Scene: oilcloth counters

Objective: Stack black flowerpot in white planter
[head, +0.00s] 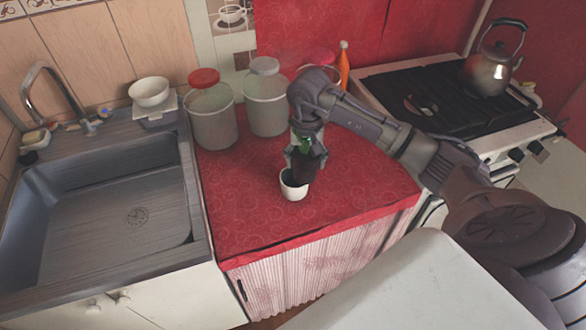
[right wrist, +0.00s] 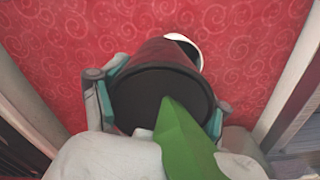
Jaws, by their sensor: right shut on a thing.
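The black flowerpot (head: 306,168) is held by my right gripper (head: 305,152) over the red counter. The right wrist view looks at the dark round end of the pot (right wrist: 150,98), with the gripper's fingers (right wrist: 158,100) on both sides of it. The white planter (head: 294,190) stands upright on the counter, with its open top showing. The pot is just above and right of the planter's opening, overlapping its rim in the head view; I cannot tell if they touch. The pot hides most of the planter (right wrist: 197,49) in the right wrist view. My left gripper is out of view.
A green pointed thing (right wrist: 183,138) shows at the pot; its attachment is unclear. Lidded jars (head: 213,120) and an orange bottle (head: 343,65) stand at the back. The sink (head: 110,215) is left, the stove (head: 445,100) with a kettle (head: 490,70) right. The counter's front is clear.

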